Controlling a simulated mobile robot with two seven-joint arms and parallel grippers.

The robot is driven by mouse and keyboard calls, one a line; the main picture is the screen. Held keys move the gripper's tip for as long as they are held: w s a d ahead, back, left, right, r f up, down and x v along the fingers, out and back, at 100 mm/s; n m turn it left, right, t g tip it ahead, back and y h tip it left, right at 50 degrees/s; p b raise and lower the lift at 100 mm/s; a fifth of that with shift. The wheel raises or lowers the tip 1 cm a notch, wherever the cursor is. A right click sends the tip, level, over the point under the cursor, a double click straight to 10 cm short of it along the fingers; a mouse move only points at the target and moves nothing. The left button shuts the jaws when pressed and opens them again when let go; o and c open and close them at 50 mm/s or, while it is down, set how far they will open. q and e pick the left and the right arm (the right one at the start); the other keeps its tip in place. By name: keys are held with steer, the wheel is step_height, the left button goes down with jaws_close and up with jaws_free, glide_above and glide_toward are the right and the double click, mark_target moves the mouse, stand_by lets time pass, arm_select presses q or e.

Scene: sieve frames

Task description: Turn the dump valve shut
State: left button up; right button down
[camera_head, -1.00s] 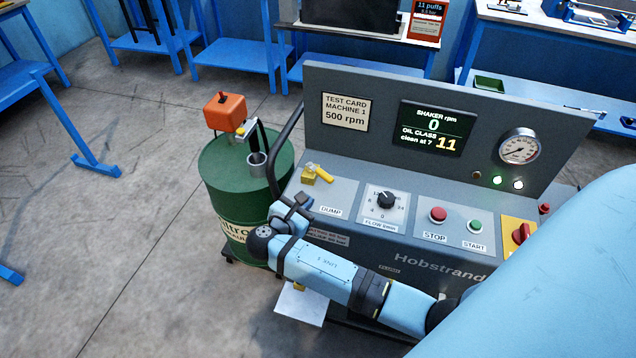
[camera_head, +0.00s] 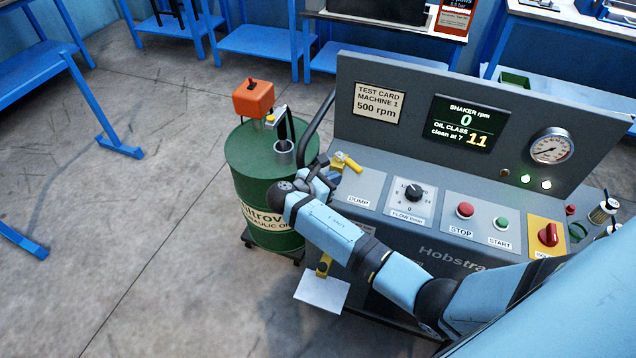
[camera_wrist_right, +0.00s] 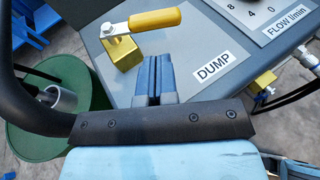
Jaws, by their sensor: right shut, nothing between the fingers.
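The dump valve is a brass block with a yellow lever handle (camera_head: 350,163) at the left end of the machine's sloping panel, above the DUMP label (camera_head: 358,202). In the right wrist view the lever (camera_wrist_right: 156,20) points right from the pivot on top of the brass block (camera_wrist_right: 123,53). My right gripper (camera_head: 328,175) is at the panel's left edge, just left of the valve. In the wrist view its fingers (camera_wrist_right: 154,62) are shut and empty, just right of the block and below the lever; whether they touch is unclear. My left gripper is out of view.
A green oil drum (camera_head: 262,150) with an orange unit (camera_head: 253,97) stands left of the machine. A dark handrail (camera_head: 312,125) curves up the panel's left side. The flow knob (camera_head: 412,193) and the stop button (camera_head: 465,209) are to the right. Open floor lies left.

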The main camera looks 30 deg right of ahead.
mark_target(349, 164)
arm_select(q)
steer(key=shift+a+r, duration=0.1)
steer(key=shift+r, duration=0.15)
arm_select(e)
steer(key=shift+w+d, duration=0.2)
steer(key=shift+d, duration=0.8)
steer(key=shift+w+d, duration=0.15)
steer(key=shift+d, duration=0.8)
arm_select(q)
steer(key=shift+p, duration=0.3)
